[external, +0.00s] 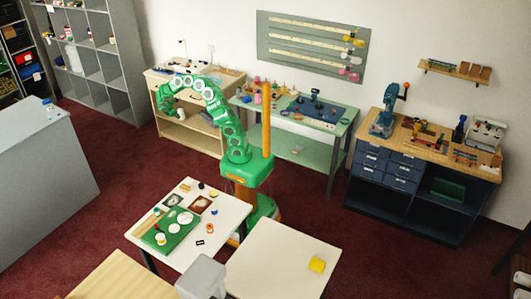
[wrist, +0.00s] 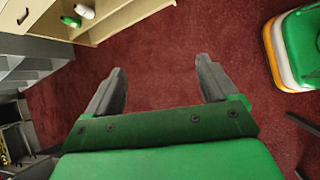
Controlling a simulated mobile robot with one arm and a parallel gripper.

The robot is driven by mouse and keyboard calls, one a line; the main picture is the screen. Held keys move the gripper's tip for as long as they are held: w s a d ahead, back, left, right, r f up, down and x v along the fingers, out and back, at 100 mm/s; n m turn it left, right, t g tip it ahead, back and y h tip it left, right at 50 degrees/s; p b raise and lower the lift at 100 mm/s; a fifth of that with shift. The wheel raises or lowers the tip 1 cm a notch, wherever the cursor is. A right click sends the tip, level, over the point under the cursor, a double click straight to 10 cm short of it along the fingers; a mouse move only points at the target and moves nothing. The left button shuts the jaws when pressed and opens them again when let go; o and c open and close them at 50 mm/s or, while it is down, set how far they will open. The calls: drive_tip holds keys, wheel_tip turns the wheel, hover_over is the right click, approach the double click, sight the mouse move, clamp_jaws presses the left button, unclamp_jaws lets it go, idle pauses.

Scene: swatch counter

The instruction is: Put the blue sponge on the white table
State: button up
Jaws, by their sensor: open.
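My gripper (external: 165,103) is at the end of the green arm, which arches up and to the left in front of the light wooden shelf unit. In the wrist view my gripper (wrist: 158,78) is open and empty, with only red carpet between its fingers. I cannot make out a blue sponge in either view.
The wooden shelf unit (external: 190,133) also shows at the upper left of the wrist view (wrist: 110,22). A green-topped table (external: 340,127) and a dark-blue workbench (external: 400,180) line the wall. A grey counter (external: 45,180) stands left. Red carpet lies open between them.

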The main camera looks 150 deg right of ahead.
drive_tip(key=w+a+r+n+t, duration=0.1)
drive_tip(key=w+a+r, duration=0.1)
drive_tip(key=w+a, duration=0.5)
drive_tip(key=w+a+r+t, duration=0.1)
drive_tip(key=w+a+r, duration=0.2)
drive_tip(key=w, duration=0.8)
drive_tip(key=w+a+r+t, duration=0.1)
drive_tip(key=w+a+r, duration=0.1)
drive_tip(key=w+a, duration=0.45)
drive_tip(key=w+a+r+n+t, duration=0.1)
drive_tip(key=w+a, duration=0.2)
drive_tip(key=a, duration=0.7)
drive_tip(key=w+a+r, duration=0.2)
drive_tip(key=w+a, duration=0.3)
drive_tip(key=a, duration=0.3)
drive_tip(key=s+a, duration=0.3)
drive_tip(key=a, duration=0.7)
drive_tip(key=s+a+t+y, duration=0.1)
drive_tip(key=s+a, duration=0.2)
drive_tip(key=a, duration=0.6)
drive_tip(key=s+a, duration=0.3)
drive_tip(key=a, duration=0.7)
drive_tip(key=shift+a+r+n+t+y, duration=0.3)
drive_tip(key=shift+a+r+y, duration=0.05)
drive_tip(key=shift+r+y, duration=0.1)
